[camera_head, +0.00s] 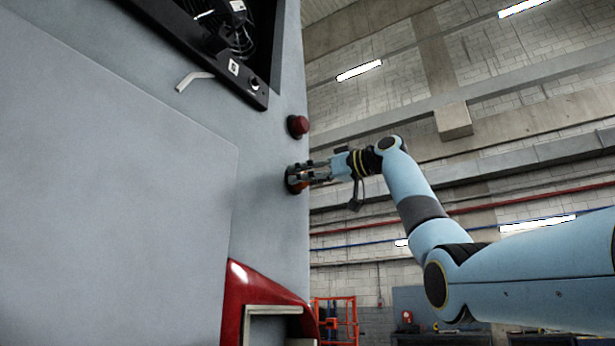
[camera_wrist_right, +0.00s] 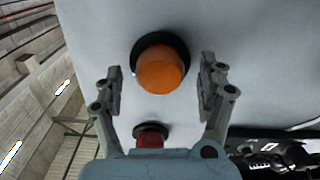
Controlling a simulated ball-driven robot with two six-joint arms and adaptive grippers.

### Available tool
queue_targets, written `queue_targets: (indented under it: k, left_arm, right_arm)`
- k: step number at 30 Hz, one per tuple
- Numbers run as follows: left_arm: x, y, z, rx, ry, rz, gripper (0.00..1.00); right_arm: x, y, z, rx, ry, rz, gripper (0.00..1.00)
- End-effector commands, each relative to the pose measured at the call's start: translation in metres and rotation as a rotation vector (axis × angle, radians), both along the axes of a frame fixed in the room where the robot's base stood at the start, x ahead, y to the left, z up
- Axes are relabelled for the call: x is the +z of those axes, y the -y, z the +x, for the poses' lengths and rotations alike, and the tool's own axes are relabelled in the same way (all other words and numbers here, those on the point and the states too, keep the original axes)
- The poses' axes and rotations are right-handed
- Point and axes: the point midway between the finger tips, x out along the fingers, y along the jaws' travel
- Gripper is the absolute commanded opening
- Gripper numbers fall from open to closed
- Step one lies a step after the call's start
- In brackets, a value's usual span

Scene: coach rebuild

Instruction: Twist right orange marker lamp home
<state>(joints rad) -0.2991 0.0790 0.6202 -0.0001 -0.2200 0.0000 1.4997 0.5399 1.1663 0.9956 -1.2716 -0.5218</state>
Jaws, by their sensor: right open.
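The orange marker lamp (camera_wrist_right: 160,70) sits in a dark round base on the grey coach panel, between my right gripper's fingers in the right wrist view. My right gripper (camera_wrist_right: 157,85) is open, with a finger on each side of the lamp and a visible gap to both. In the head view my right gripper (camera_head: 306,175) is at the lamp's dark base (camera_head: 291,180), and its fingers hide most of the orange lens. Whether the lamp is fully seated cannot be told. My left gripper is not in view.
A red lamp (camera_head: 298,126) is mounted just above the orange one; it also shows in the wrist view (camera_wrist_right: 150,138). An open dark-framed bay (camera_head: 235,67) with a fan is at the upper left. Red bodywork (camera_head: 237,300) lies below. Right of the coach edge is open space.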

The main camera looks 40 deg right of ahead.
Motion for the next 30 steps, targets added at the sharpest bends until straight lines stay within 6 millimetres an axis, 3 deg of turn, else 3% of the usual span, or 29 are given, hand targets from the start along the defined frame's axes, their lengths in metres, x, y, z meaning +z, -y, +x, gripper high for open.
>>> queue_targets:
  k: [2,14,23,30]
  left_arm:
    - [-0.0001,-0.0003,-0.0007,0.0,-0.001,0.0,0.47]
    - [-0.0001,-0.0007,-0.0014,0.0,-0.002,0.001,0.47]
    - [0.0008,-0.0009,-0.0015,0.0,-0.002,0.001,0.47]
    - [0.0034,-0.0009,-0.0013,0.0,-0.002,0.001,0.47]
  right_arm:
    - [0.0,0.0,-0.0001,0.0,0.0,0.0,0.69]
    - [0.0004,0.0002,-0.0004,-0.001,0.0,0.0,0.18]
    - [0.0008,0.0004,-0.0005,-0.001,-0.013,0.036,0.18]
    - [0.0014,0.0005,-0.0007,-0.001,-0.065,0.161,0.18]
